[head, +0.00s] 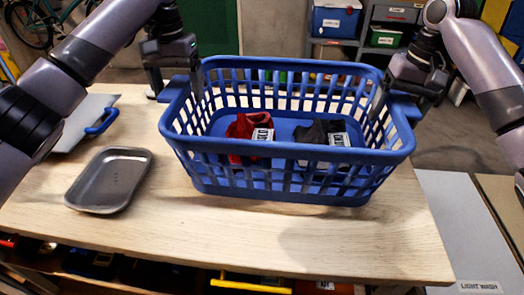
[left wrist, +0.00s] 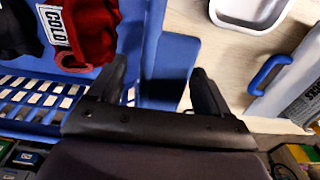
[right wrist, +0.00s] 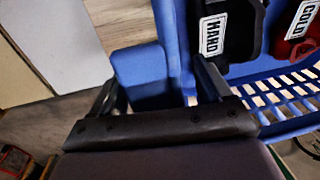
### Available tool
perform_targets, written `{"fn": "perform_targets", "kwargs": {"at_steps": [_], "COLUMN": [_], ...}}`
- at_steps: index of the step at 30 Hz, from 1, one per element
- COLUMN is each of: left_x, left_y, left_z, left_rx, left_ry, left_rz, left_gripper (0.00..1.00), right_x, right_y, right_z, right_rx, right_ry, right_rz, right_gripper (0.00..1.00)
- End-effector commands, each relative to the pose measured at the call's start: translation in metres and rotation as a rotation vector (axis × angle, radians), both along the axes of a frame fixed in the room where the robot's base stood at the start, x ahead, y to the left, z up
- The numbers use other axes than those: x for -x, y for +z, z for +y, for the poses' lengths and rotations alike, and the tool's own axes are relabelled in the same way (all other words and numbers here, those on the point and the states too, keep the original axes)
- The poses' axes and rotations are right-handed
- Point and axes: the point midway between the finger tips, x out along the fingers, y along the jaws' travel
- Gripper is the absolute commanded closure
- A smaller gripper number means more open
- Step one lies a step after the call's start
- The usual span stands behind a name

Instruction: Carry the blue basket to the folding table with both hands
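The blue basket (head: 285,190) is upright over the wooden table (head: 230,245), with a shadow on the wood at its lower right; whether its base touches is hard to tell. A red cloth (head: 240,128) and a dark cloth (head: 310,133), both with white labels, lie inside it. My left gripper (head: 177,88) is on the basket's left handle, one finger inside the rim and one outside; the handle (left wrist: 172,65) shows between them in the left wrist view. My right gripper (head: 405,95) straddles the right handle (right wrist: 140,72) the same way.
A grey metal tray (head: 108,180) lies on the table left of the basket. A grey board with a blue handle (head: 102,122) is behind it. A grey panel (head: 450,215) and a "LIGHT WASH" label (head: 480,287) are at the right. Shelves with bins (head: 335,20) stand behind.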

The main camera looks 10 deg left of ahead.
Motion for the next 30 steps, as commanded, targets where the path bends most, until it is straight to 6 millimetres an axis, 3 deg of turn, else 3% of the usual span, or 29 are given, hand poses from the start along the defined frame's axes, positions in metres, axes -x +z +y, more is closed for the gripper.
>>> {"fn": "perform_targets", "kwargs": {"at_steps": [8, 22, 30], "left_x": [-0.001, 0.0, 0.0], "left_y": [0.012, 0.089, 0.115], "left_z": [0.002, 0.001, 0.0], "left_rx": [-0.001, -0.003, -0.001], "left_ry": [0.003, 0.003, 0.0], "left_rz": [-0.002, -0.003, 0.0], "left_gripper": [0.21, 0.21, 0.21], "right_x": [0.0, 0.0, 0.0], "right_y": [-0.001, -0.001, -0.001], "right_z": [-0.002, -0.003, -0.003], "right_rx": [0.003, 0.004, 0.004], "right_ry": [-0.004, -0.006, -0.006], "right_rz": [0.002, 0.004, 0.003], "right_gripper": [0.22, 0.22, 0.22]}}
